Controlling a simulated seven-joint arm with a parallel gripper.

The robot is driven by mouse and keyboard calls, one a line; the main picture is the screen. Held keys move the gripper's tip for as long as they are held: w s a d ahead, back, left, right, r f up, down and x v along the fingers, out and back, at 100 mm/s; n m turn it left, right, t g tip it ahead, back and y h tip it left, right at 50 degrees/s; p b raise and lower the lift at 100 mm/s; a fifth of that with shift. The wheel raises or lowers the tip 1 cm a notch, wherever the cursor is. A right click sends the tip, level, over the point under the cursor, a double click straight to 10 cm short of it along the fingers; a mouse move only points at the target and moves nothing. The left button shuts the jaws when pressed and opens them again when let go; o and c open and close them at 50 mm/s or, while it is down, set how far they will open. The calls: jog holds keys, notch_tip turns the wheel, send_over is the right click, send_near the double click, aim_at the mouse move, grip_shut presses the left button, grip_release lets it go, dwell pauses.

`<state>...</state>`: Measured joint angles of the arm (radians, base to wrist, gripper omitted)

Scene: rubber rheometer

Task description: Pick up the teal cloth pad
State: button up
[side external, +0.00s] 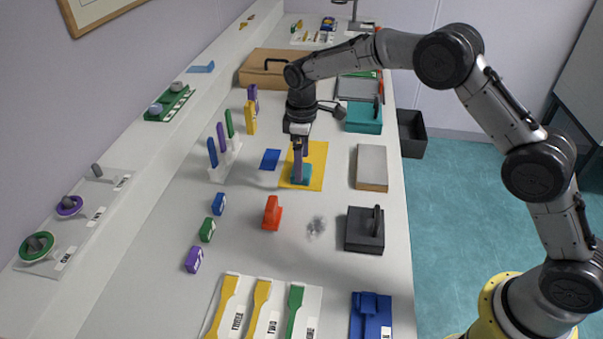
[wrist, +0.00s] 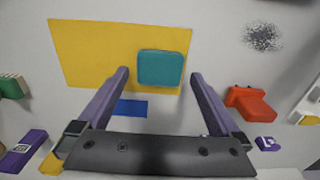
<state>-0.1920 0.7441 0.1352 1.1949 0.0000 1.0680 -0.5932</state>
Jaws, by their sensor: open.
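The teal cloth pad (side external: 302,175) lies on the yellow mat (side external: 318,153), near the mat's front edge in the side external view. In the wrist view the teal pad (wrist: 161,68) lies on the right part of the yellow mat (wrist: 90,60), ahead of the space between my fingertips. My gripper (side external: 299,172) is above the mat, pointing down, with its purple fingers close to the pad in the side external view. The fingers (wrist: 158,75) are spread apart with nothing between them in the wrist view. Whether a finger touches the pad cannot be told.
A red-orange block (side external: 272,213) and a grey speckled patch (side external: 316,226) are in front of the mat. A blue flat piece (side external: 270,159) lies left of it, a white-topped block (side external: 372,167) right. A rack of upright pieces (side external: 224,160) stands further left. Bare table surrounds the red-orange block.

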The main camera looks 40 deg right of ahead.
jog(key=shift+f, duration=1.35)
jog(key=c, duration=1.2)
jog(key=shift+o, duration=0.2)
jog(key=shift+r, duration=0.15)
jog(key=shift+r, duration=0.55)
jog(key=s+d+r, duration=0.2)
jog(key=s+r, duration=0.9)
jog(key=s, duration=0.2)
jog(key=shift+s+d+r, duration=0.35)
